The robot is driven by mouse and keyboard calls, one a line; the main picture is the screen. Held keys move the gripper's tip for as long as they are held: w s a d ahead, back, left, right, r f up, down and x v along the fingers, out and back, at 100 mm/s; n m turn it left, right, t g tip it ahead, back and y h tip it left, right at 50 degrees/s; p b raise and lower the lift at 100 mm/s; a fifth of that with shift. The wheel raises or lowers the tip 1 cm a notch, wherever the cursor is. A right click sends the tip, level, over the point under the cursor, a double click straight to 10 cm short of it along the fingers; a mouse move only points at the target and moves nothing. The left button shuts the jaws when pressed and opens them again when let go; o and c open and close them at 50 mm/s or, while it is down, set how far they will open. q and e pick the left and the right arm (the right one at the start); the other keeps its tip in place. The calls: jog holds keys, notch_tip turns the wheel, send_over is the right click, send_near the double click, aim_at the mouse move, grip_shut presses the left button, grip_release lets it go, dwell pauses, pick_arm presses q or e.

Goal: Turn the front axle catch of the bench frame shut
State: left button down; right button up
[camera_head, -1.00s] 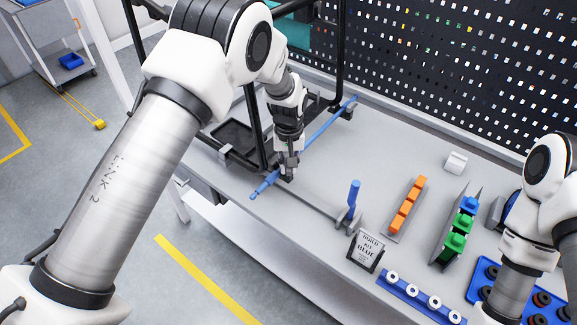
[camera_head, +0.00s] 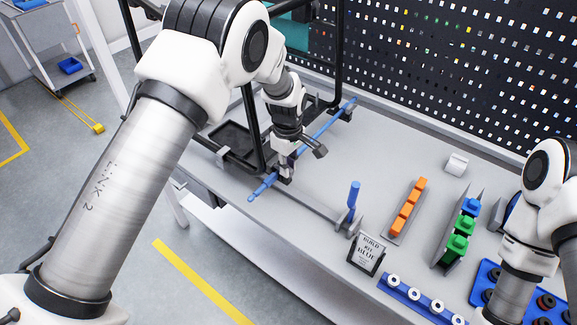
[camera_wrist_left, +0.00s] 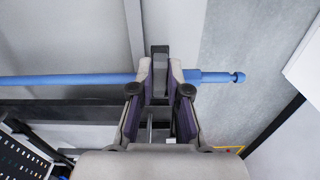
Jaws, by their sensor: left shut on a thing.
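The blue axle (camera_head: 325,128) lies across the black bench frame (camera_head: 252,125), its near end sticking out over the table's front edge. In the left wrist view the blue axle (camera_wrist_left: 70,79) runs crosswise behind my fingers. The front axle catch, a dark grey upright piece (camera_wrist_left: 160,62), stands between my left fingertips, in front of the axle. My left gripper (camera_head: 286,176) is shut on it near the axle's front end; it also shows in the left wrist view (camera_wrist_left: 160,80). In the head view the gripper mostly hides the catch. My right arm shows at the right, its gripper out of view.
On the table (camera_head: 310,210) to the right are a blue upright handle (camera_head: 353,195), a "build kit blue" sign (camera_head: 367,253), orange blocks (camera_head: 410,205), green blocks (camera_head: 458,245) and a blue strip with white rings (camera_head: 415,300). A black pegboard (camera_head: 450,70) stands behind.

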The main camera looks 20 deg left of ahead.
pick_arm(q)
jog(key=shift+s+f+n, duration=0.15)
jog(key=shift+f+n, duration=0.05)
jog(key=shift+n, duration=0.2)
jog(key=c, duration=1.1)
grip_release()
jog(key=shift+a, duration=0.1)
jog(key=shift+c, duration=0.2)
jog(key=shift+w+a, duration=0.2)
notch_tip(320, 180, up, 12)
jog(key=shift+f, duration=0.1)
